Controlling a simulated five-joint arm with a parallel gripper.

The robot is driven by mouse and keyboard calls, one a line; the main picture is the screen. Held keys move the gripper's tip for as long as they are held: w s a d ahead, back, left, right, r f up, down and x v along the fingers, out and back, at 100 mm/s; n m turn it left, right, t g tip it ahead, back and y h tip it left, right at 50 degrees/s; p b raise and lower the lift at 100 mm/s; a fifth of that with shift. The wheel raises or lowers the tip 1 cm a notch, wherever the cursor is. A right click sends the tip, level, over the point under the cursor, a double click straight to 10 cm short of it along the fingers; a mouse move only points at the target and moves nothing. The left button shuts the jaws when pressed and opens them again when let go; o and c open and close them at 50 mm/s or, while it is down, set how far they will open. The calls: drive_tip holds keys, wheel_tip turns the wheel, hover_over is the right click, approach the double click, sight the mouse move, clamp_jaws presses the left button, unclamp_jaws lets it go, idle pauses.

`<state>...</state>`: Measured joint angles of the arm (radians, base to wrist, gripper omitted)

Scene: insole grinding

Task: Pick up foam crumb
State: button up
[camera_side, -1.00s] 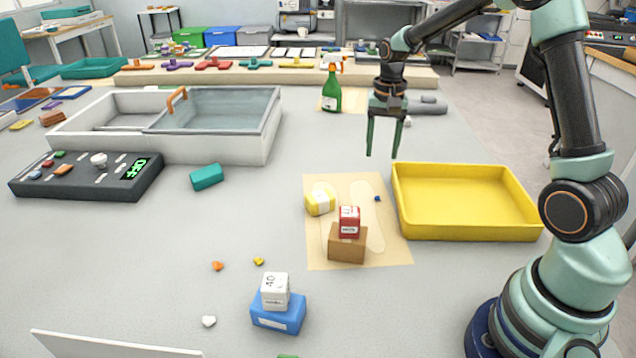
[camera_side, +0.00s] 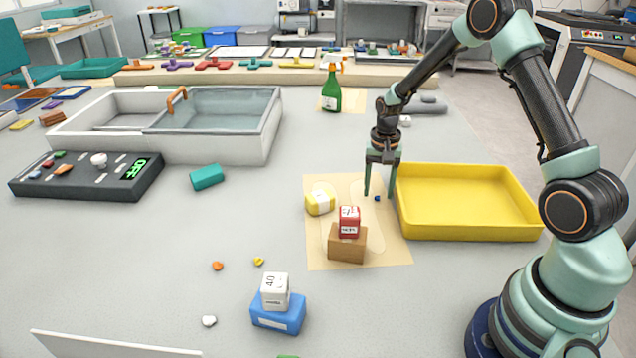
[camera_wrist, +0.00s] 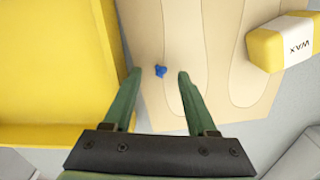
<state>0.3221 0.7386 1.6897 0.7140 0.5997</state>
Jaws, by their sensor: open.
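A small dark blue foam crumb (camera_side: 377,198) lies on the tan insole sheet (camera_side: 318,258), near the yellow tray (camera_side: 470,202). In the wrist view the blue crumb (camera_wrist: 160,71) shows between my two fingertips, nearer the left one. My gripper (camera_side: 379,194) is open and empty, pointing down over the crumb. Its fingers (camera_wrist: 158,74) stand on either side of the crumb in the wrist view. I cannot tell how high the tips are above the sheet. Other crumbs, orange (camera_side: 217,266), yellow (camera_side: 258,261) and white (camera_side: 209,321), lie on the table at the front.
The yellow tray stands close to the right of my gripper. A yellow-white WAX block (camera_side: 320,202) and a red block (camera_side: 349,221) on a brown block (camera_side: 347,246) sit on the sheet. A white block (camera_side: 275,291) rests on a blue block (camera_side: 278,315).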

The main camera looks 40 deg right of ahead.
drive_tip(key=shift+f, duration=0.5)
clamp_jaws()
drive_tip(key=shift+r, duration=0.15)
